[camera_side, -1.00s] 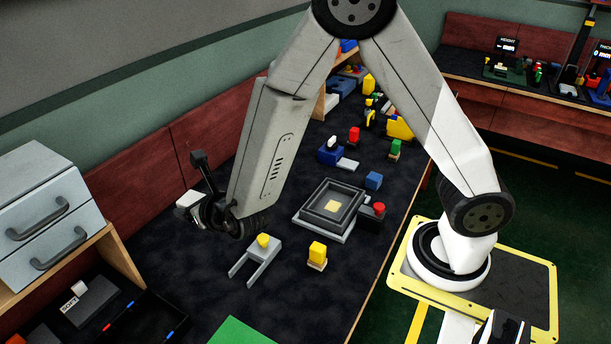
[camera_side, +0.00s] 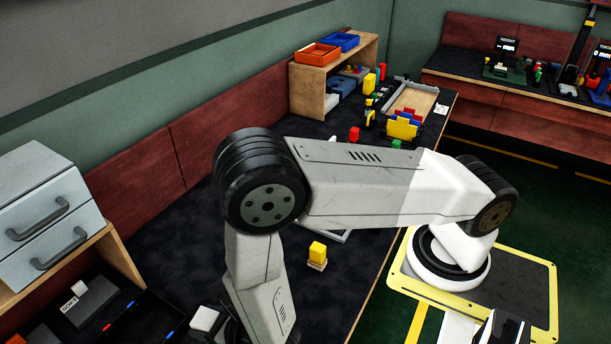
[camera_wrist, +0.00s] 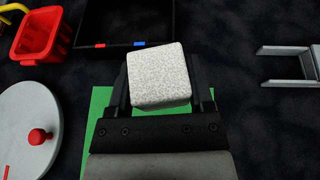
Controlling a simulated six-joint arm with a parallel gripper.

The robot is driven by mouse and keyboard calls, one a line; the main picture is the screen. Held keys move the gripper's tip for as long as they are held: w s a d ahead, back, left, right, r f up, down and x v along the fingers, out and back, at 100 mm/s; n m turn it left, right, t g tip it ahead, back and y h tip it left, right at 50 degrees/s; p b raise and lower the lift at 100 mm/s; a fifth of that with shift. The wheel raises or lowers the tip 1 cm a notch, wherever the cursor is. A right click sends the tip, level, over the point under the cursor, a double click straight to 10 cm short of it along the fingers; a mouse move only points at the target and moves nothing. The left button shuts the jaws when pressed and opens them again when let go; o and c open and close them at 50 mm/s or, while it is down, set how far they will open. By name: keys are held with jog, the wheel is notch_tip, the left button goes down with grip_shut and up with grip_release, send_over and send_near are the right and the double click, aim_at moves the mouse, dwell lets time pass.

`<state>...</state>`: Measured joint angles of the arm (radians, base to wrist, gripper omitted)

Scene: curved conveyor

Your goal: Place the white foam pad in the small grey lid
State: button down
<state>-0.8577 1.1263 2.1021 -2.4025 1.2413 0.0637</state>
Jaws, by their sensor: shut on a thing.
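The white foam pad (camera_wrist: 158,68) shows as a speckled white block between the two dark fingers of my gripper (camera_wrist: 161,88) in the wrist view. My gripper is shut on it, above a green mat (camera_wrist: 98,108). In the side view a white piece, apparently the pad (camera_side: 205,318), shows low in the picture beside my forearm; my fingers are not clear there. I cannot pick out the small grey lid with certainty in either view.
In the wrist view, a black tray (camera_wrist: 88,44) lies ahead, a red basket (camera_wrist: 36,38) at upper left, a round grey disc (camera_wrist: 18,112) with red knob at left, and a grey forked holder (camera_wrist: 283,51) at right. A yellow block (camera_side: 318,250) stands on the table.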

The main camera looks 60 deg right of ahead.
jog(key=shift+s+a+f, duration=0.25)
jog(key=shift+s+f, duration=0.2)
jog(key=shift+f, duration=0.05)
jog(key=s+a+n+y, duration=0.3)
jog(key=shift+g, duration=0.4)
jog(key=shift+f, duration=0.1)
jog(key=shift+f, duration=2.1)
jog(key=shift+f, duration=1.75)
